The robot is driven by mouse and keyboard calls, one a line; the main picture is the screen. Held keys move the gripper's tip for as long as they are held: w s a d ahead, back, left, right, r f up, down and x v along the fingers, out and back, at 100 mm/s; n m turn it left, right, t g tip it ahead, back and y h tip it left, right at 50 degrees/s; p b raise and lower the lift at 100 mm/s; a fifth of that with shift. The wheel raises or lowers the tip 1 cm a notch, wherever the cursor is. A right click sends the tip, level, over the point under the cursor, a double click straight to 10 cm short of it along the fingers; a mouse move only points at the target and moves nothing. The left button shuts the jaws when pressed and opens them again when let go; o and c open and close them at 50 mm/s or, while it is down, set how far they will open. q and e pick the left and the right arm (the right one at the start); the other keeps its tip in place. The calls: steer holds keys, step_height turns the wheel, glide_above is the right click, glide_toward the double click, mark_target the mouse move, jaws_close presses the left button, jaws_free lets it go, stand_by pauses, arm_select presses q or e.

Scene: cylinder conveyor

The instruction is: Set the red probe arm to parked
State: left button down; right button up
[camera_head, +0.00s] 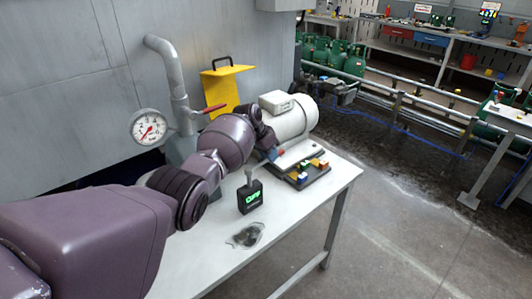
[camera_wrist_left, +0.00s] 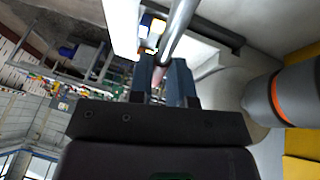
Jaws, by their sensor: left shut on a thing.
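My left arm reaches across the table to the cream-coloured motor (camera_head: 291,118). My left gripper (camera_head: 274,155) is at the motor's near side, mostly hidden behind my own wrist. In the left wrist view the gripper's dark fingers (camera_wrist_left: 160,80) are closed around a thin pinkish-red piece (camera_wrist_left: 157,78), which looks like the red probe arm. A small bit of red (camera_head: 281,152) also shows beside the gripper in the head view. A grey metal rod (camera_wrist_left: 180,25) runs just beyond the fingers. The rest of the probe arm and its parked position are hidden. My right gripper is out of view.
On the white table (camera_head: 213,260) stand a black box with a green "OFF" display (camera_head: 250,198) and a dark tray with coloured blocks (camera_head: 304,173).

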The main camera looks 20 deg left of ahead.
arm_select(q)
steer(key=shift+s+d+r+m, duration=0.1)
steer(key=shift+d+m, duration=0.1)
steer(key=shift+m, duration=0.1)
stand_by(0.4)
steer(key=c, duration=1.1)
jaws_free()
steer(key=shift+d, duration=0.1)
steer(key=shift+o, duration=0.2)
